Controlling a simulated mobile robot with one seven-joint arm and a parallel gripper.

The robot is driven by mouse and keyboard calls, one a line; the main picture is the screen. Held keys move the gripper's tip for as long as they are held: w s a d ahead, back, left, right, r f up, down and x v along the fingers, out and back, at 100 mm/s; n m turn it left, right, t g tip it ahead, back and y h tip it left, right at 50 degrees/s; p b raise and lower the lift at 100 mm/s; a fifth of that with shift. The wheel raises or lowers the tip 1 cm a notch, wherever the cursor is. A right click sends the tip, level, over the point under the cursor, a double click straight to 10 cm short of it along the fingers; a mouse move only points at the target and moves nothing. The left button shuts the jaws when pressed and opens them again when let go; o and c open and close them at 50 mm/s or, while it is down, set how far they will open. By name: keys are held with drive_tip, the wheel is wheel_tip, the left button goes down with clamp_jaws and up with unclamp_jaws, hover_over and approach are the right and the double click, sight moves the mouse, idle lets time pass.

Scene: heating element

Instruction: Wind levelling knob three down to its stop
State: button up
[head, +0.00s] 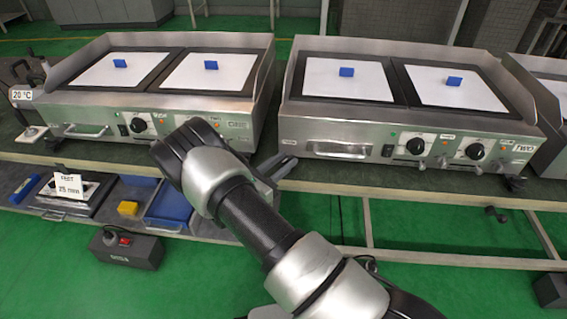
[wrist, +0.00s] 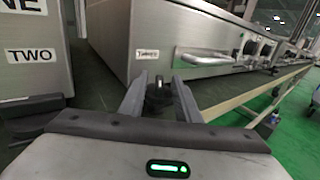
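A small dark knob (wrist: 158,94) with a pale mark sits below the front left corner of a steel griddle (wrist: 150,35) in the wrist view. I cannot read the small label on that corner, so I cannot tell whether this is knob three. My gripper (wrist: 158,88) is open, with one finger on each side of the knob. I cannot tell whether they touch it. In the head view, my gripper (head: 275,172) is at the bench edge by the right griddle's (head: 400,122) front left corner. The knob is not clearly visible there.
The left griddle (head: 75,110) stands close beside, leaving a narrow gap. A drawer handle (wrist: 203,57) juts out right of my fingers. Another dark foot knob (head: 515,183) is under the right griddle's right corner. A blue tray (head: 168,205) lies on the lower shelf.

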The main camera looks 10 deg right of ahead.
clamp_jaws()
drive_tip(key=shift+s+r+n+t+p, duration=0.1)
drive_tip(key=shift+n+t+p, duration=0.2)
drive_tip(key=shift+p, duration=0.15)
